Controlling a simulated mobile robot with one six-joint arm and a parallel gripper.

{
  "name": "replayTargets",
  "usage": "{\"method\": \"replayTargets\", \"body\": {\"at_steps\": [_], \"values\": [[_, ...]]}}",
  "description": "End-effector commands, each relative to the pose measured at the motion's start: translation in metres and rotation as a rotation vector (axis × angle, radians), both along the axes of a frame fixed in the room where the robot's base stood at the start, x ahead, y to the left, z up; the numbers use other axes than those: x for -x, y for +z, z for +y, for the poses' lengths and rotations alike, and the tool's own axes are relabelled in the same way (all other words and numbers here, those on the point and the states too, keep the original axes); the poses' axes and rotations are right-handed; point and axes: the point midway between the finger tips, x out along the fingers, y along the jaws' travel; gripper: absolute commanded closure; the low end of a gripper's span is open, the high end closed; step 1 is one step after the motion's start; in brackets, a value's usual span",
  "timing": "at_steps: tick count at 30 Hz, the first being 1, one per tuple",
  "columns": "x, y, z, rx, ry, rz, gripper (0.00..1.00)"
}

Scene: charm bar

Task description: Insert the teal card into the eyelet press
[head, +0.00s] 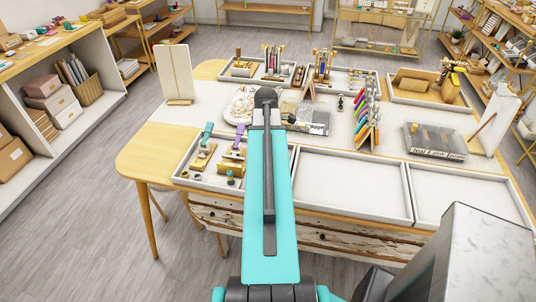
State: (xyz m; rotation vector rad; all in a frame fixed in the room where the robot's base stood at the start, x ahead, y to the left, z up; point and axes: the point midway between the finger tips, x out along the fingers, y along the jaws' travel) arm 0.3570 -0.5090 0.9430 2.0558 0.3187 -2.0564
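A row of upright coloured cards (367,118) stands on the right-middle of the table; they are too small to single out a teal card with certainty. Two small brass presses stand in the left front tray. My teal arm reaches forward over the table's front edge and ends in a dark joint near the middle. My gripper does not show, and the arm hides part of the tabletop.
Two empty white trays (350,157) lie along the front right. Tool trays (254,79) line the back. A white board (177,99) stands at back left. Shelves flank the room.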

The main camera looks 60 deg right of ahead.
Motion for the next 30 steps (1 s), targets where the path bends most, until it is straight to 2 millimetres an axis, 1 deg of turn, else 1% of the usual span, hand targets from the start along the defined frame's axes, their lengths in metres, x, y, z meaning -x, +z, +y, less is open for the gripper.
{"method": "replayTargets", "body": {"at_steps": [30], "values": [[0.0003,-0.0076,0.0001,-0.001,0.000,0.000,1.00]]}}
